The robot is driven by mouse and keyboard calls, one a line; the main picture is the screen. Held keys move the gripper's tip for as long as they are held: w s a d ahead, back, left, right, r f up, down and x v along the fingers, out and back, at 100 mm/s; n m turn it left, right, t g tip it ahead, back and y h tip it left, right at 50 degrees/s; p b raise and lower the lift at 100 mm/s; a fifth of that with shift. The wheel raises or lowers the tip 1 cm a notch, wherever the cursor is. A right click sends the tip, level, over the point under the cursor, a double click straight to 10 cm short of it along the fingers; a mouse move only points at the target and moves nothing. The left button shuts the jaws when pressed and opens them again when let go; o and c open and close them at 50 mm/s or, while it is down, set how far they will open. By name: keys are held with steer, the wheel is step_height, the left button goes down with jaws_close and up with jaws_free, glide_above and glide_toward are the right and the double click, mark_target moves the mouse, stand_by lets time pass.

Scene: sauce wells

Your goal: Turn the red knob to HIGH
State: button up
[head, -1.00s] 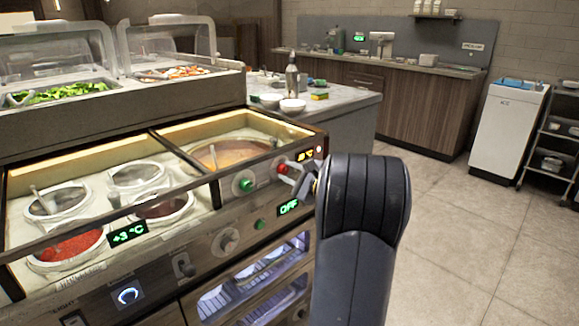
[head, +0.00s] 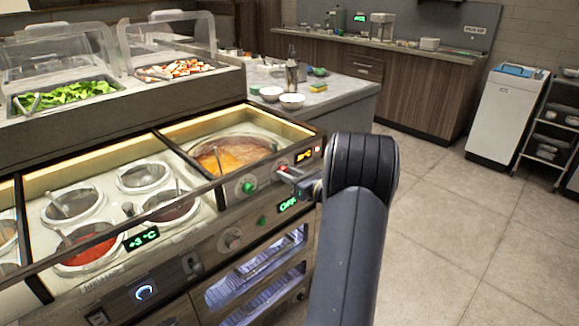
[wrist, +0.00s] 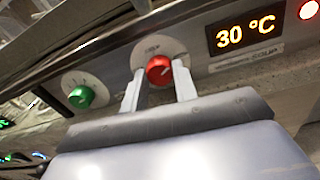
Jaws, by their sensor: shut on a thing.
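The red knob (wrist: 159,70) sits on a round pale dial on the front panel, with a green knob (wrist: 81,96) to its left. My gripper (wrist: 158,82) has one finger on each side of the red knob and is shut on it. In the head view my gripper (head: 292,176) reaches the panel from the right, and the red knob is mostly hidden behind it. The display (wrist: 245,32) to the right of the knob reads 30 °C. The dial's markings are too small to read.
The counter holds several sauce wells (head: 88,243) and a larger well of orange soup (head: 232,157). A green knob (head: 249,187) is on the panel. A raised rail with greens (head: 66,95) stands behind. The floor (head: 450,240) to the right is clear.

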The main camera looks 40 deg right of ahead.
steer(key=shift+m+p, duration=1.35)
steer(key=shift+m, duration=0.35)
steer(key=shift+f, duration=0.1)
steer(key=o, duration=1)
steer(key=shift+s, duration=0.1)
steer(key=s, duration=0.3)
steer(key=s+d, duration=0.1)
steer(key=s, duration=0.6)
steer(key=shift+s+d, duration=0.25)
